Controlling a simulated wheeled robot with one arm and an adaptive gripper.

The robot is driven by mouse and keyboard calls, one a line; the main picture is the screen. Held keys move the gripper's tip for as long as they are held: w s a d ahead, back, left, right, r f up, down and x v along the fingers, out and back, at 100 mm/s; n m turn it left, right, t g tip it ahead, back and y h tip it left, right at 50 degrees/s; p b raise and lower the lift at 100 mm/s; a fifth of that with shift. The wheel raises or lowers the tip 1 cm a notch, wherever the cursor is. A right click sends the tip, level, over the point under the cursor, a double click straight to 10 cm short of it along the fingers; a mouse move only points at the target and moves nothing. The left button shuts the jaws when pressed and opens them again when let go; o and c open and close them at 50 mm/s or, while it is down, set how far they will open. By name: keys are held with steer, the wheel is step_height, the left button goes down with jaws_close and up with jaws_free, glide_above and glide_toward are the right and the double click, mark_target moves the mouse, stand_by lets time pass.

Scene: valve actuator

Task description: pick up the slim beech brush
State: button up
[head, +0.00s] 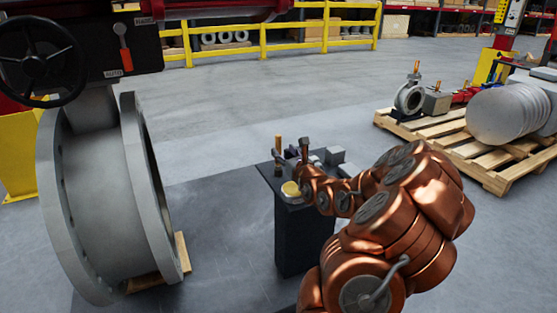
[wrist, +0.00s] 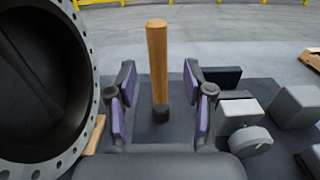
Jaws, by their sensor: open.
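The slim beech brush (wrist: 157,60) stands upright in the wrist view, with a plain wooden handle and a dark lower end on the dark surface. In the head view it shows as a short tan stick (head: 278,146) at the far left of a dark pedestal (head: 290,240). My gripper (wrist: 158,92) is open, with a purple-padded finger on each side of the brush in the wrist view. I see gaps between the pads and the handle; whether the brush is fully between the pads in depth is unclear. My gripper (head: 288,157) is small and partly hidden in the head view.
Grey blocks (wrist: 297,106) and a grey round-faced part (wrist: 250,140) sit right of my gripper. A round yellowish item (head: 291,189) lies near the pedestal's front. A large flanged valve body (head: 95,190) stands left. A loaded pallet (head: 480,150) is at right.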

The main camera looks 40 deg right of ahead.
mark_target(280, 147)
steer(key=shift+b+x, duration=0.5)
steer(key=shift+x, duration=1.8)
steer(key=shift+a+r, duration=0.1)
steer(key=shift+a, duration=0.05)
jaws_close()
